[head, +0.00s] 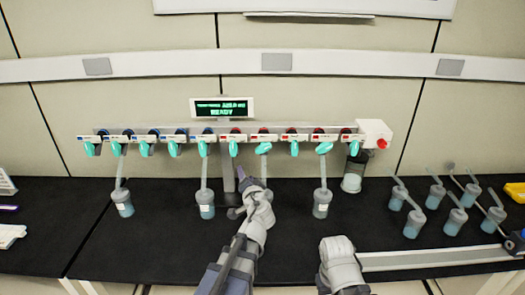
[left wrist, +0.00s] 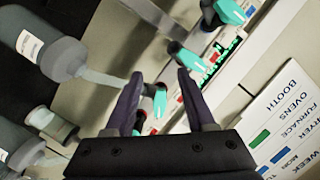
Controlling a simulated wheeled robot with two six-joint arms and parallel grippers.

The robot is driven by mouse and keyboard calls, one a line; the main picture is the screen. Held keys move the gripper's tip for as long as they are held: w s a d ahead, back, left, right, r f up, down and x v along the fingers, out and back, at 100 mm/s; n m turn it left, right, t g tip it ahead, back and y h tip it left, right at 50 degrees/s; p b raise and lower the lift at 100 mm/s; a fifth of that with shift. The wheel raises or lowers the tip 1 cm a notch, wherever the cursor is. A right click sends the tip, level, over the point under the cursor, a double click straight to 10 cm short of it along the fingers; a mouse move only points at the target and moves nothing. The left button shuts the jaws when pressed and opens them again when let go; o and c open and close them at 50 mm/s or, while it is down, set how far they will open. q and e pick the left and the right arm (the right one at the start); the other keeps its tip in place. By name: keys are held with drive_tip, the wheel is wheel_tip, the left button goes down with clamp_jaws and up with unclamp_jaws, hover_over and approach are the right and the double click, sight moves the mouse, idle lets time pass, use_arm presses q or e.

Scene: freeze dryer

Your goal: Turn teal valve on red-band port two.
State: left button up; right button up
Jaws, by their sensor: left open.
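A manifold rail (head: 222,137) carries a row of ports with teal valves, blue bands on the left half and red bands on the right. The second red-band port from the left has a teal valve (head: 263,148), its handle slanted sideways. My left gripper (head: 245,190) is in front of and below the first two red-band ports, its tips partly blurred into the background. In the left wrist view my open, empty left gripper (left wrist: 160,74) has a teal valve (left wrist: 160,103) showing between its fingers; contact cannot be told. My right gripper is not clearly visible.
Flasks hang from some ports, including one left (head: 205,198) and one right (head: 321,198) of my left arm. Several loose flasks (head: 415,223) stand at the right. A white box with a red knob (head: 381,143) ends the rail. The black bench (head: 150,245) is clear at front left.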

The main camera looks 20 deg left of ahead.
sight(262, 150)
use_arm(q)
drive_tip(key=w+d+r+m+t+h, duration=0.3)
drive_tip(key=d+r+m, duration=0.1)
drive_tip(key=d+m, duration=0.1)
drive_tip(key=shift+x, duration=3.9)
drive_tip(key=shift+s+a, duration=0.1)
drive_tip(key=shift+a, duration=0.05)
clamp_jaws()
